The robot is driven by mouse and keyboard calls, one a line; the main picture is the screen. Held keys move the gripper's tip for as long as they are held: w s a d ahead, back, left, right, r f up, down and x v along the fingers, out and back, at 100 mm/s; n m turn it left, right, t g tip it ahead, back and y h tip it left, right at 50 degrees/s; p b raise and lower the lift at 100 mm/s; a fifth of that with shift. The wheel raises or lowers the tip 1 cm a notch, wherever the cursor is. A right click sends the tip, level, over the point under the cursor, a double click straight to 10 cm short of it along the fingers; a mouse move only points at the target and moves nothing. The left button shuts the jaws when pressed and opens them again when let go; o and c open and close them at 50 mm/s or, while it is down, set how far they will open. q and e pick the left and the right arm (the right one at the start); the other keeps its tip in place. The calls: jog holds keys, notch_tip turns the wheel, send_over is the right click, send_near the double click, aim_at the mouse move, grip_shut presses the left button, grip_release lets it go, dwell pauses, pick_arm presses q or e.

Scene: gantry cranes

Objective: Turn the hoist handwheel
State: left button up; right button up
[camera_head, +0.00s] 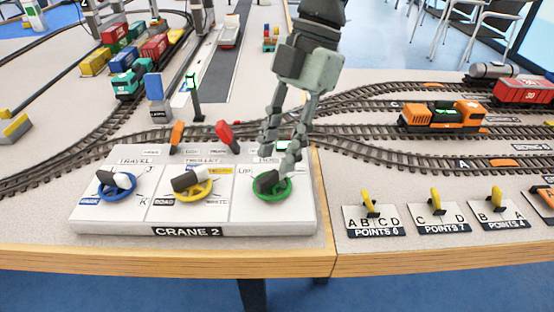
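The CRANE 2 control panel (190,232) is a white box at the table's front edge with three handwheels. The green handwheel (284,194) is at the right, with a dark knob on top; the label behind it is partly hidden by my fingers. The yellow handwheel (195,190) is in the middle and the blue handwheel (116,186) at the left. My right gripper (278,160) reaches down over the green handwheel, fingers apart, with the tips at or just above its far side. I cannot tell whether they touch it. My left gripper is out of view.
A red lever (225,134) and an orange lever (177,137) stand behind the panel, close to my fingers. Points panels (375,222) with yellow levers sit to the right. Tracks, a green signal post (194,100) and an orange locomotive (442,117) lie farther back.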

aim_at(272, 172)
jog(key=shift+x, duration=1.5)
jog(key=shift+d, duration=0.1)
jog(key=shift+c, duration=0.6)
grip_shut()
